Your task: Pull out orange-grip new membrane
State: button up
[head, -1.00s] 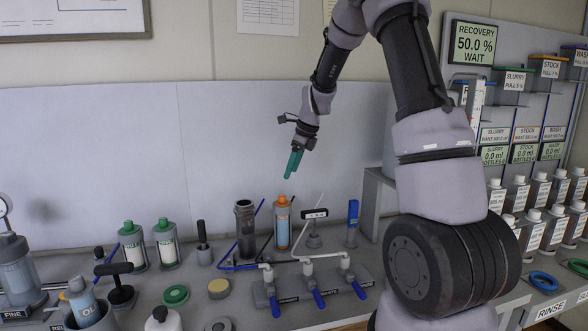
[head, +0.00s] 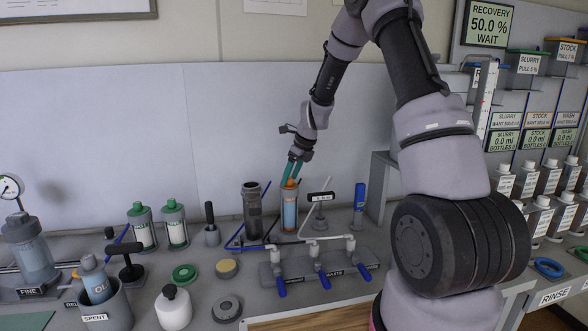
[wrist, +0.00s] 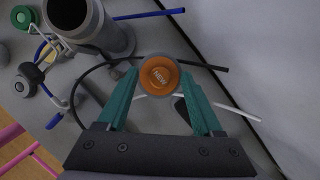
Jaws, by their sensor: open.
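The new membrane cartridge (head: 289,212) stands upright in its holder on the bench, a light blue body in a grey frame. My gripper (head: 291,174) is right above the cartridge, pointing down. In the wrist view, my gripper's (wrist: 160,88) two teal fingers stand apart, one on each side of the orange grip. I cannot tell whether they touch it. In the head view the fingers partly cover the grip.
An open dark grey cylinder (head: 252,208) stands close on the left. A black-handled tool (head: 320,205) and a blue-topped post (head: 359,200) stand to the right. Blue-handled valves (head: 318,270) with pale pipes lie in front. The pale wall panel is behind.

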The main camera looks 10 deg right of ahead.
jog(key=shift+f, duration=0.15)
grip_shut()
dwell(1.3)
jog(key=c, duration=0.6)
grip_release()
jog(key=shift+c, duration=0.2)
grip_shut()
jog(key=shift+r, duration=0.75)
notch_tip(320, 180, up, 20)
dwell(2.3)
